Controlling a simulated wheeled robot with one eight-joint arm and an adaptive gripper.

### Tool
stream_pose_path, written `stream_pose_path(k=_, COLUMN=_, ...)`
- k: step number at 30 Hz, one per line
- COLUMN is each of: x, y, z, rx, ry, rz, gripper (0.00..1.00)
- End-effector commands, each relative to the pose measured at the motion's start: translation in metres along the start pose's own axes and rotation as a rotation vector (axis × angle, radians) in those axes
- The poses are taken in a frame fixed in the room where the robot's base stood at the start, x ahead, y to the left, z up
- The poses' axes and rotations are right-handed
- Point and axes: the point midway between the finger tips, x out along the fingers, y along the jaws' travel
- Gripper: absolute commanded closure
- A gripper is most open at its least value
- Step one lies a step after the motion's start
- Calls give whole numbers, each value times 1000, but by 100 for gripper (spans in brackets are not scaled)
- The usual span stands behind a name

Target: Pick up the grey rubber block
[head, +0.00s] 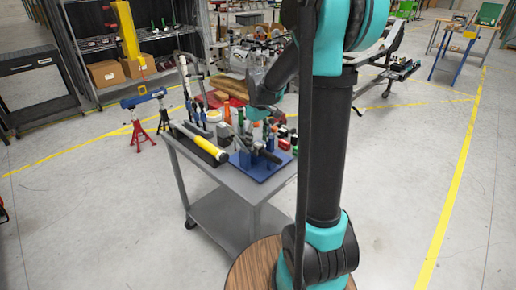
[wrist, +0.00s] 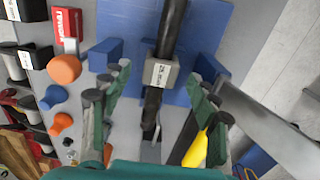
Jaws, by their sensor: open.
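A grey block with a white label (wrist: 162,73), likely the grey rubber block, sits around or on a black bar (wrist: 172,25) in the wrist view. The bar lies across a blue fixture (wrist: 202,25), which also shows on the cart in the head view (head: 262,170). My gripper (wrist: 160,88) is open, with one green-and-black finger on each side of the bar. The block shows between and just beyond the fingertips; I cannot tell the depth between them. In the head view my gripper's end is hard to make out among the tools, and I cannot pick out the block.
The grey cart (head: 200,172) is crowded with tools. A yellow-and-black tool (head: 211,147) lies at its front left. In the wrist view, orange-topped items (wrist: 64,69) and a red box (wrist: 68,22) stand left, close to the blue fixture.

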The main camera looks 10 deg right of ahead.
Motion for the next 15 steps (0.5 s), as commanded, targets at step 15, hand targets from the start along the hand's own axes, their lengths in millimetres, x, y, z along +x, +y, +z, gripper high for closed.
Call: stream_pose_path(k=15, x=24, y=0, z=0, rx=0, ry=0, rz=0, gripper=46)
